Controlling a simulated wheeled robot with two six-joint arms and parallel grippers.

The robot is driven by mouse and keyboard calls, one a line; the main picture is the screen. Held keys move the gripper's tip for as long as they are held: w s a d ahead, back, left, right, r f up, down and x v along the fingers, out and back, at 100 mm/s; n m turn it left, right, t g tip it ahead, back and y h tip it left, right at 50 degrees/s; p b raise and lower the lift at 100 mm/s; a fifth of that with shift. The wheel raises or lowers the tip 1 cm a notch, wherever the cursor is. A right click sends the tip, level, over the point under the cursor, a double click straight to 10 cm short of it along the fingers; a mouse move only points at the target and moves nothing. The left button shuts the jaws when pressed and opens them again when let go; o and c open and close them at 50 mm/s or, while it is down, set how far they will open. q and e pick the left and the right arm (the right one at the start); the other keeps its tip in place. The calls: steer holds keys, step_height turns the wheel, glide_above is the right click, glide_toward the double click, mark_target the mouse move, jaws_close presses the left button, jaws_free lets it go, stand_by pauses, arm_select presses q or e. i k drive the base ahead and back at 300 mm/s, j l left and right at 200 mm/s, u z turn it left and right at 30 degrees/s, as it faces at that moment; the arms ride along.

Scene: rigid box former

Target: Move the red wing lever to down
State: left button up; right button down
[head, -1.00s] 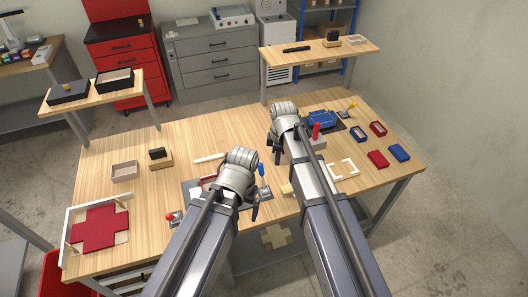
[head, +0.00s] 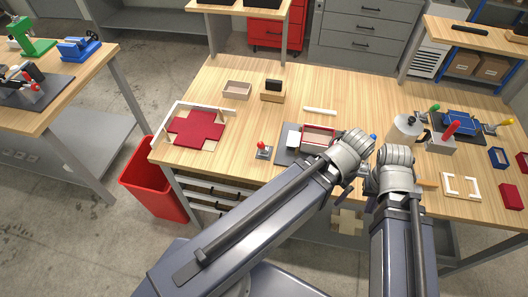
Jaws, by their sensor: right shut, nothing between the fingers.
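The red wing lever (head: 262,146) has a red knob on a small grey base at the table's front, left of the box former (head: 318,138). Its knob sits above and slightly left of its base; I cannot tell its exact setting. The former holds a red and white piece on a dark plate. My right gripper (head: 371,183) is shut and empty near the front edge, right of the former and well apart from the red lever. My left arm reaches across the former's right side; its fingers are hidden or cannot be told apart.
A blue-knobbed lever (head: 373,138) stands behind my wrists. A red cross-shaped blank (head: 196,128) lies in a white frame at left. A thick red handle (head: 451,130) stands on a block at right. A red bin (head: 153,178) is on the floor. Table around the red lever is clear.

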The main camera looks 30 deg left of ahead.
mark_target(260, 144)
steer(key=i+l, duration=0.15)
steer(key=l, duration=0.15)
steer(key=i+l, duration=0.15)
steer(key=l, duration=0.15)
steer(key=u, duration=1.6)
